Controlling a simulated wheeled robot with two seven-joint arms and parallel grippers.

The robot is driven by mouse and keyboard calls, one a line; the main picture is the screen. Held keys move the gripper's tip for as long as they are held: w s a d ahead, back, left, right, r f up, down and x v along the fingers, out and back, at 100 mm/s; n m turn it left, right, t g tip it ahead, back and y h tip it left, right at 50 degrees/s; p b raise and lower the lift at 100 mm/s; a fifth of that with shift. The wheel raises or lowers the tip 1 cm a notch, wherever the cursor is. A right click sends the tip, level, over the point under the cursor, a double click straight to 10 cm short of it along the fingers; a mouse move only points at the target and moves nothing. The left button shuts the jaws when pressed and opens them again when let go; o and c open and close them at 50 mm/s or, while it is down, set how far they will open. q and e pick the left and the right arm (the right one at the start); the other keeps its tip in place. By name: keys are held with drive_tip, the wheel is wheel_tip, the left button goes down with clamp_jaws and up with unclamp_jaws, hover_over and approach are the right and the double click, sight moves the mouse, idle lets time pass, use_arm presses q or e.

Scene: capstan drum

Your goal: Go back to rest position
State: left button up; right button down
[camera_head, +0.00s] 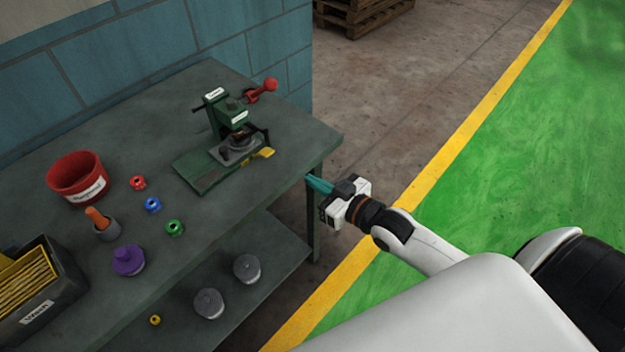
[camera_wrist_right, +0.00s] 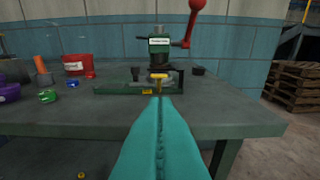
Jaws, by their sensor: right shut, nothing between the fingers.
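My right gripper (camera_head: 318,184) has teal fingers and is at the right edge of the workbench, beside the bench corner and leg. In the right wrist view my right gripper (camera_wrist_right: 158,100) is shut with nothing in it, its fingers pointing at a green press. The green press (camera_head: 228,120) with a red ball-ended lever (camera_head: 267,87) stands on the bench, apart from the fingers. It also shows in the right wrist view (camera_wrist_right: 160,47). My left gripper is not in view.
The workbench (camera_head: 290,130) holds a red bucket (camera_head: 78,180), small red, blue and green rings, a purple piece (camera_head: 128,260) and a dark bin (camera_head: 40,300). Grey round weights (camera_head: 247,268) lie on the lower shelf. A pallet (camera_head: 362,14) lies far back. Floor to the right is clear.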

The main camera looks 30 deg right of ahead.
idle(0.3)
drive_tip(key=s+d+f+m+g+h, duration=0.1)
drive_tip(key=s+d+f+g+h, duration=0.15)
drive_tip(key=f, duration=0.75)
drive_tip(key=s+d+f+g+h, duration=0.1)
drive_tip(key=s+d+f, duration=0.15)
drive_tip(key=f, duration=0.75)
drive_tip(key=s+d+f+m+g+h, duration=0.15)
drive_tip(key=s+f, duration=0.25)
drive_tip(key=f, duration=0.6)
drive_tip(key=s+a+f+g, duration=0.2)
drive_tip(key=s+f, duration=0.4)
drive_tip(key=s, duration=0.3)
drive_tip(key=s+a+f+g, duration=0.2)
drive_tip(key=s+f+g, duration=0.2)
drive_tip(key=s, duration=0.6)
drive_tip(key=s+a+f+g, duration=0.1)
drive_tip(key=s+f+g, duration=0.2)
drive_tip(key=s+f, duration=0.6)
drive_tip(key=shift+s+a+n+h, duration=0.3)
drive_tip(key=shift+s+a+n, duration=0.15)
drive_tip(key=shift+s, duration=0.2)
